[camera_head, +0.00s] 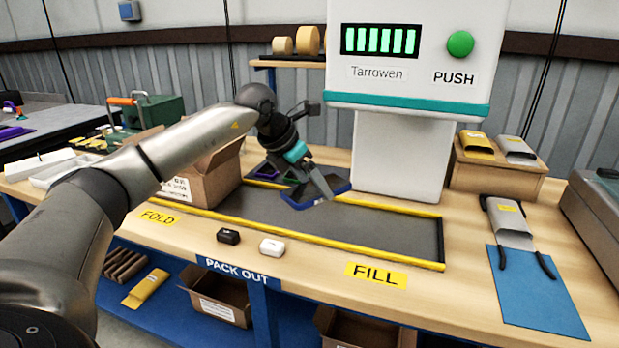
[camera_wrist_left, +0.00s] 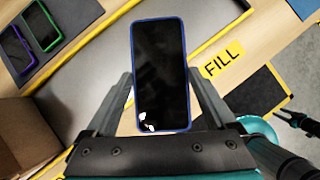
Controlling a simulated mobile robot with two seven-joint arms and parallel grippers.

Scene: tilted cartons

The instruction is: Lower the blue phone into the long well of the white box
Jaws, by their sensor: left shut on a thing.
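The blue phone (camera_wrist_left: 160,75) has a black screen and a blue rim. It stands out between my left gripper's fingers in the left wrist view. In the head view the blue phone (camera_head: 302,197) is partly hidden by my left gripper (camera_head: 322,192), which is shut on it above the far side of the grey mat. A white box (camera_head: 62,171), open and shallow, lies at the far left of the bench beside a white lid-like piece (camera_head: 38,162). The inside of the box and its wells are too small to make out. My right gripper cannot be identified.
Yellow strips edge the grey mat (camera_head: 300,222). A brown carton (camera_head: 203,178) stands between my left gripper and the white box. A white machine column (camera_head: 400,160) stands behind. A black and a white small case (camera_head: 272,247) lie in front. Purple and green phones (camera_wrist_left: 43,28) lie nearby.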

